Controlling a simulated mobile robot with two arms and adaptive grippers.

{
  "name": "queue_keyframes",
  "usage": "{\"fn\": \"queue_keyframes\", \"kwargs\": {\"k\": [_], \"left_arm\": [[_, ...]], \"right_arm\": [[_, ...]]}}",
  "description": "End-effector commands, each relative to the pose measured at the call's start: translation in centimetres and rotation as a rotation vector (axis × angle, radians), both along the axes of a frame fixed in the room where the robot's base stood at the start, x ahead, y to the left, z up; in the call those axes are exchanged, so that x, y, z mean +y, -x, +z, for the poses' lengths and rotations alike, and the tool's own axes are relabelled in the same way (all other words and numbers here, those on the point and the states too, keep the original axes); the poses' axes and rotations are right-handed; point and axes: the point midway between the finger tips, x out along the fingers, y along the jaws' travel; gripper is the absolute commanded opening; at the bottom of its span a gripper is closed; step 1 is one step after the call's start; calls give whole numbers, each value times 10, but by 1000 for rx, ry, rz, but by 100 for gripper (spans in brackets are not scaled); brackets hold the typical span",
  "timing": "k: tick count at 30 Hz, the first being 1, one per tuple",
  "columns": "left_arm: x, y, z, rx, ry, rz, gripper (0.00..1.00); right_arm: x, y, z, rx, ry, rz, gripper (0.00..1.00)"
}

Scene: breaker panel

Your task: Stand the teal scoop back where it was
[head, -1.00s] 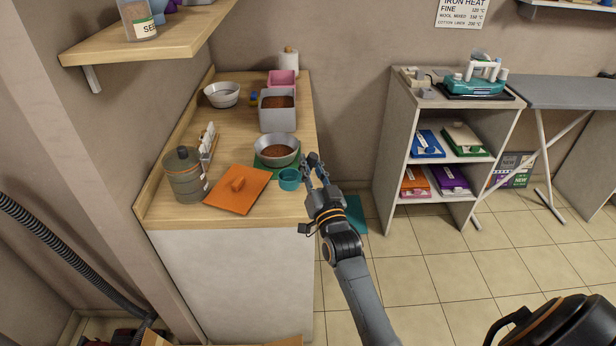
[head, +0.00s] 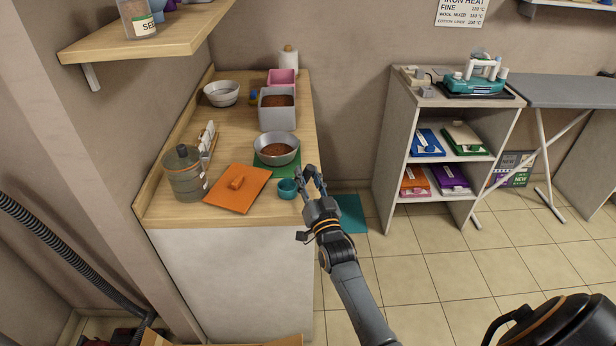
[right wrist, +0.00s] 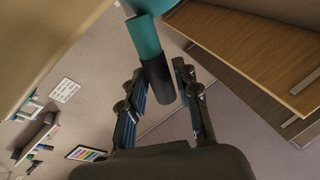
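The teal scoop (head: 287,188) shows at the counter's front right edge in the head view, its cup opening upward. My right gripper (head: 310,178) is just right of it. In the right wrist view, the scoop's dark handle end (right wrist: 158,82) lies between the fingers of my right gripper (right wrist: 163,85), which look closed on it; its teal part (right wrist: 145,36) runs up above them. I cannot tell whether the scoop touches the counter. A metal bowl (head: 277,138) of brown contents sits behind the scoop on a green mat (head: 290,168). My left gripper is not in view.
A grey bin (head: 277,117), a pink box (head: 282,77) and an empty metal bowl (head: 221,94) stand farther back.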

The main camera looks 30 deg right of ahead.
Motion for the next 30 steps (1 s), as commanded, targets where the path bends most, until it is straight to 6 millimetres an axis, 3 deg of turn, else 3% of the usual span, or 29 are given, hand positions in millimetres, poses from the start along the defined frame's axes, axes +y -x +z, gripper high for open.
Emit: {"fn": "queue_keyframes", "kwargs": {"k": [13, 30], "left_arm": [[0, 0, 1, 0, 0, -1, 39], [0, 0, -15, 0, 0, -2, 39]], "right_arm": [[1, 4, 1, 2, 0, 1, 44], [21, 104, -25, 2, 0, -1, 44]]}}
